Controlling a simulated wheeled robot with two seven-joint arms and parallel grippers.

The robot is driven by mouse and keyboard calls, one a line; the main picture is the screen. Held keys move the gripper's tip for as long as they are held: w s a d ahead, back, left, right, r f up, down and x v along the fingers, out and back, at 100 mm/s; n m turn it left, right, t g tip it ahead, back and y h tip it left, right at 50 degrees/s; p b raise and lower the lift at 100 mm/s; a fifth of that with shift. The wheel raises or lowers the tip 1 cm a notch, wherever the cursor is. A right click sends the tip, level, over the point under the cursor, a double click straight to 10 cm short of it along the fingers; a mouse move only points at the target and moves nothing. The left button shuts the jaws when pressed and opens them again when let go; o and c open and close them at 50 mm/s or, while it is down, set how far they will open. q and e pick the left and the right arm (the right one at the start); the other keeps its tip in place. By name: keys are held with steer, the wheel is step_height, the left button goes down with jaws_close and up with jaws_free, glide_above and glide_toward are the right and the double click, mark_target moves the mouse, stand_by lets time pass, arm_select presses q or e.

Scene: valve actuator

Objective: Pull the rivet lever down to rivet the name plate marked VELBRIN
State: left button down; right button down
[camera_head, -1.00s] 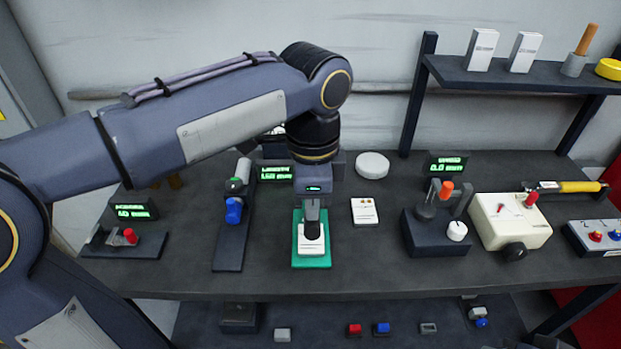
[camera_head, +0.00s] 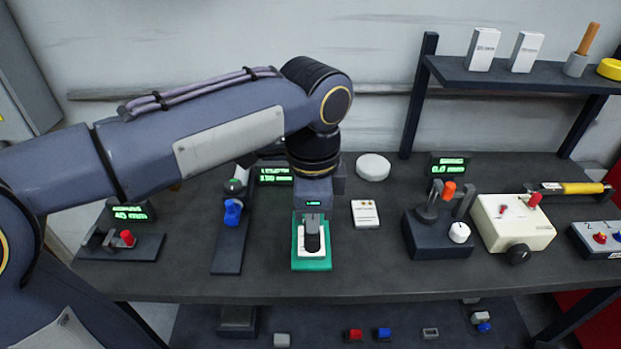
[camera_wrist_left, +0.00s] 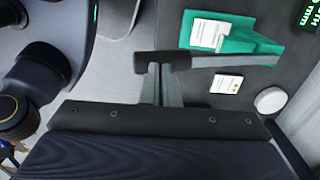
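My left gripper (camera_head: 312,240) points down in front of a green holder (camera_head: 312,266) with a white card in it. A white labelled card (camera_head: 365,213) lies right of the holder. The name VELBRIN is not legible on any card. A blue-handled device (camera_head: 232,212) and an orange-knobbed device (camera_head: 448,190) stand on the bench; I cannot tell which has the rivet lever.
A white round disc (camera_head: 373,167) lies behind the card. A cream box (camera_head: 512,222) with a red knob stands to the right. A red-knobbed device (camera_head: 126,239) is at the left. A shelf (camera_head: 525,79) holds white boxes. The bench front is clear.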

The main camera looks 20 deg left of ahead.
mark_target(312, 236)
arm_select(q)
steer(key=shift+f, duration=0.15)
steer(key=shift+s+f+b, duration=0.15)
steer(key=shift+f+b, duration=0.25)
steer(key=shift+f, duration=0.1)
steer(key=shift+s+f+b, duration=0.15)
steer(key=shift+f+b, duration=0.25)
steer(key=shift+f, duration=0.1)
steer(key=shift+s+d+f+b, duration=0.1)
steer(key=shift+s+f+b, duration=0.1)
steer(key=shift+f+b, duration=0.75)
steer(key=shift+f, duration=0.25)
steer(key=shift+f, duration=0.5)
steer(key=shift+w+r+p, duration=0.2)
steer(key=shift+r+p, duration=0.45)
steer(key=shift+r, duration=0.2)
steer(key=w+r+p, duration=0.2)
steer(key=r+p, duration=0.4)
steer(key=p, duration=0.1)
steer(key=w+a+r+p, duration=0.1)
steer(key=w+r+p, duration=0.2)
steer(key=r+p, duration=0.3)
steer(key=shift+a+r+p, duration=0.25)
steer(key=shift+r+p, duration=0.05)
steer(key=shift+p, duration=0.1)
